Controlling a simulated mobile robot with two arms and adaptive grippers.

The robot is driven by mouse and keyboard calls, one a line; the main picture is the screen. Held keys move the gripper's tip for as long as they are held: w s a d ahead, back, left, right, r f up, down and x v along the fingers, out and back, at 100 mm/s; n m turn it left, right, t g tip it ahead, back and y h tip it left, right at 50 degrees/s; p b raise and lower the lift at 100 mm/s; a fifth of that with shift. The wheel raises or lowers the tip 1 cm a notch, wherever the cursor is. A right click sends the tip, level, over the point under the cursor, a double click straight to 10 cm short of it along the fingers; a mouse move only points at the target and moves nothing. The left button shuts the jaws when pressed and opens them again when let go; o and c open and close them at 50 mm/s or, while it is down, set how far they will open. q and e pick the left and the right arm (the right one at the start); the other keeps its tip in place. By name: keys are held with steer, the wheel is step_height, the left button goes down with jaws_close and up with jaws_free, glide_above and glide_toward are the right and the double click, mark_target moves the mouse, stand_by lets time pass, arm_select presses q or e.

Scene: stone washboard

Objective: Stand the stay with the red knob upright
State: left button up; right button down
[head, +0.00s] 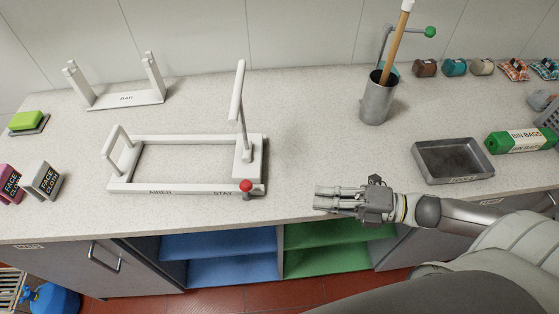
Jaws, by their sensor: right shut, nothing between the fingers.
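A white airer frame (185,187) lies on the counter, its front rail lettered, with "STAY" near the right end. The red knob (246,185) is at its front right corner, low by the rail, with a short grey piece beside it. How the stay's rod runs from the knob is hard to tell. A tall white bar (238,92) rises, slightly tilted, from a block at the frame's right side. My right gripper (325,199) is shut and empty over the counter's front edge, right of the knob and apart from it. My left gripper is out of view.
A metal pot (376,102) with a wooden stick stands behind, near a green-knobbed rod (430,32). A grey tray (453,160) and green bin bags (521,140) lie to the right. A white two-post rack (125,98) is behind left. Counter between frame and pot is clear.

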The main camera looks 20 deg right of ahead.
glide_toward(246, 192)
steer(key=p+x, duration=0.1)
steer(key=x, duration=0.1)
steer(key=p+x, duration=0.1)
steer(key=x, duration=0.1)
steer(key=shift+w+a+r+p, duration=0.15)
steer(key=shift+w+a+p, duration=0.15)
steer(key=shift+p, duration=0.1)
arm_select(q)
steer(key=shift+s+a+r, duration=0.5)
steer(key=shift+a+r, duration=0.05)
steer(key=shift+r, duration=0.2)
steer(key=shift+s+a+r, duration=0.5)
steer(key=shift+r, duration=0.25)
arm_select(e)
steer(key=shift+w+a+f, duration=0.3)
steer(key=shift+w+a, duration=0.05)
steer(key=shift+a, duration=0.25)
steer(key=shift+w+a+r, duration=0.25)
steer(key=shift+w+a, duration=0.1)
steer(key=shift+a, duration=0.35)
